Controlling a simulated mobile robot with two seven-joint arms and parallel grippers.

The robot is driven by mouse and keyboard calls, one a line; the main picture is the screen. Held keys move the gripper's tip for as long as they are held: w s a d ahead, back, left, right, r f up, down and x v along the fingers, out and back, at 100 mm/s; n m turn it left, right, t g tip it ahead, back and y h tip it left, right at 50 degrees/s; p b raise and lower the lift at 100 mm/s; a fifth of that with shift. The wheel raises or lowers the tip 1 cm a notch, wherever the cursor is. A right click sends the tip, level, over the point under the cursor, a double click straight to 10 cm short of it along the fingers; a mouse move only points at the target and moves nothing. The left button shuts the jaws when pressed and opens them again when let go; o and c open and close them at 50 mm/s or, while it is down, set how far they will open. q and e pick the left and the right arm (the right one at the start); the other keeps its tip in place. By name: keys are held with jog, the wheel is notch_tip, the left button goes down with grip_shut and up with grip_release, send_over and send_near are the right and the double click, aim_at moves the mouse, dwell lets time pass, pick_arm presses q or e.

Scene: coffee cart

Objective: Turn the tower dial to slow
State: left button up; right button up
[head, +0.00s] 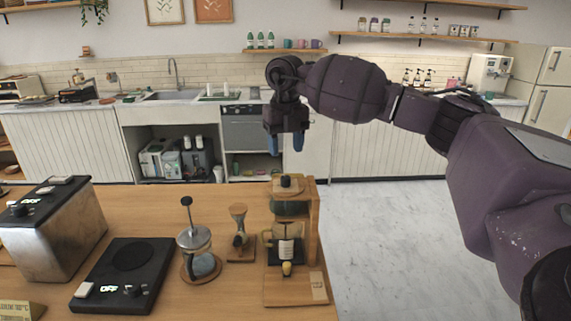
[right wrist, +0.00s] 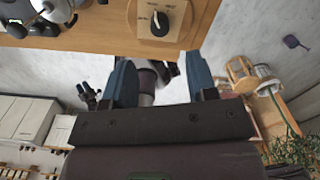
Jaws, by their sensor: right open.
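The wooden drip tower (head: 312,215) stands at the right end of the table. Its black dial (head: 286,182) is on top. The dial also shows in the right wrist view (right wrist: 160,24), on a pale plate with small labels too small to read. A white mark on the knob points towards the upper left there. My right gripper (head: 285,144) has blue fingers pointing down, above and beyond the tower in the head view. It is open, and its fingers (right wrist: 159,62) are apart from the dial, with nothing between them. My left gripper is not in view.
A glass press (head: 196,252) and a small wooden stand (head: 239,243) are left of the tower. A black scale (head: 125,270) and a metal machine (head: 55,232) stand farther left. The floor (head: 390,240) right of the table is clear.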

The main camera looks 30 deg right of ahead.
notch_tip(320, 180, up, 3)
jog(key=shift+f, duration=0.1)
dwell(0.6)
